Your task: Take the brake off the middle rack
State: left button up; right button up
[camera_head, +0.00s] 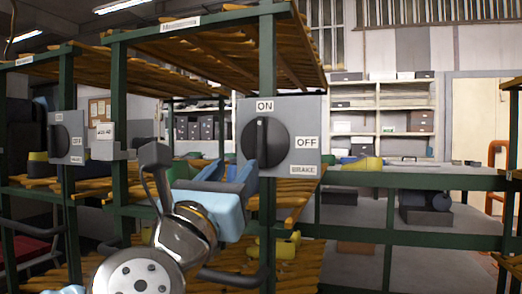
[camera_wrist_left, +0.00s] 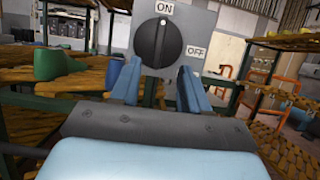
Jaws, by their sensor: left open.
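A grey brake panel (camera_head: 305,130) is fixed to a green post of the near rack. Its labels read ON, OFF and BRAKE. Its round black knob (camera_head: 264,142) has its pointer upright, toward ON. In the left wrist view the knob (camera_wrist_left: 159,42) also points up to ON, with OFF to its right. My left gripper (camera_head: 240,170), light blue with blue fingers, is just below and left of the knob in the head view. In the left wrist view the fingers (camera_wrist_left: 158,72) are open and empty, spread below the knob. Contact with the knob cannot be told. My right gripper is not in view.
A second panel with a black knob (camera_head: 59,139) is on the rack at the left. Green-framed racks with wooden shelves (camera_head: 220,50) surround the panel. A green rail (camera_head: 410,181) runs to the right. Back shelves (camera_head: 385,95) hold boxes.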

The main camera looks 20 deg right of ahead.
aim_at(259, 139)
pick_arm(q)
jog(key=p+x, duration=0.4)
jog(key=x, duration=0.8)
jog(key=shift+f, duration=0.1)
jog(key=shift+w+d, duration=0.35)
jog(key=shift+w, duration=0.05)
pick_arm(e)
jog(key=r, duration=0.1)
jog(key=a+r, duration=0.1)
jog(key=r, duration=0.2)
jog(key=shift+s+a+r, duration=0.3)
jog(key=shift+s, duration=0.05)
pick_arm(q)
grip_shut()
